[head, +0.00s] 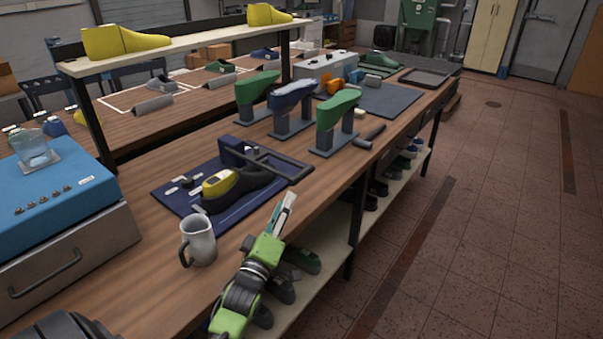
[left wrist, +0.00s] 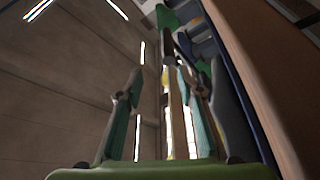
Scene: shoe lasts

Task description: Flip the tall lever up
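A dark blue base plate (head: 172,201) lies on the workbench. It carries a black and yellow shoe last (head: 222,183), small light clamp parts (head: 185,184) and a dark lever frame (head: 270,158) whose bar reaches right, low over the plate. I cannot tell for sure which part is the tall lever. My left gripper (head: 284,211) is over the bench's front edge, right of the plate and apart from it. In the left wrist view its teal-padded fingers (left wrist: 162,80) stand apart with nothing held. My right gripper does not show.
A grey mug (head: 199,241) stands near the plate, left of my left gripper. Green and blue lasts on stands (head: 292,104) and a dark-handled tool (head: 369,137) are farther back. A blue-topped box (head: 62,196) stands left. A shelf (head: 327,238) with shoes runs below the bench.

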